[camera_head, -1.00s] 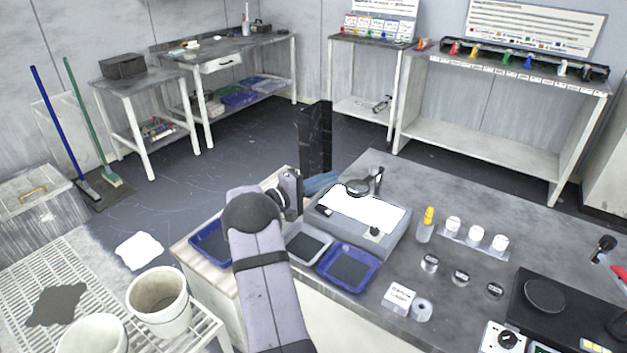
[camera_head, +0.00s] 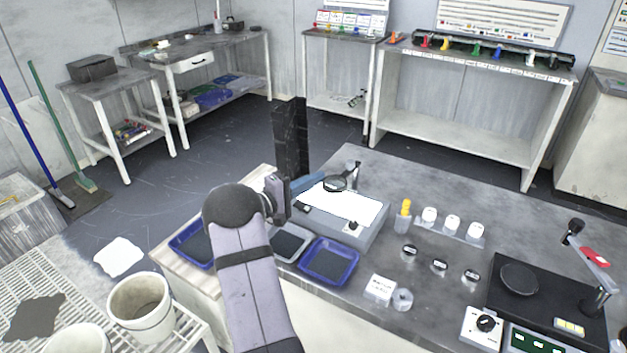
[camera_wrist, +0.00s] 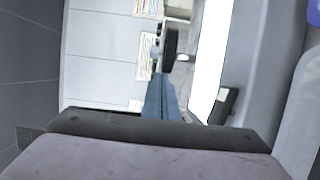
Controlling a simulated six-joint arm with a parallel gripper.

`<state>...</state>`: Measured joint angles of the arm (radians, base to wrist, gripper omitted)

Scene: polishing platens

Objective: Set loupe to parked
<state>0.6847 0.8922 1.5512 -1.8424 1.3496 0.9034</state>
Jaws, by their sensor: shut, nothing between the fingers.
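The loupe (camera_head: 335,184) is a round lens in a dark ring, on an arm from a short post (camera_head: 354,172) at the back right of the light box (camera_head: 335,224). The lens hangs over the far edge of the box's white lit panel (camera_head: 350,205). My gripper (camera_head: 322,178) is shut and empty, its blue fingers pointing right at the lens ring. In the wrist view the shut fingers (camera_wrist: 160,82) lie just short of the dark ring (camera_wrist: 170,42), seen nearly edge-on. I cannot tell whether they touch it.
Blue trays (camera_head: 329,262) and a grey tray (camera_head: 290,242) stand in front of the light box. A polishing machine (camera_head: 550,290) is at the far right.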

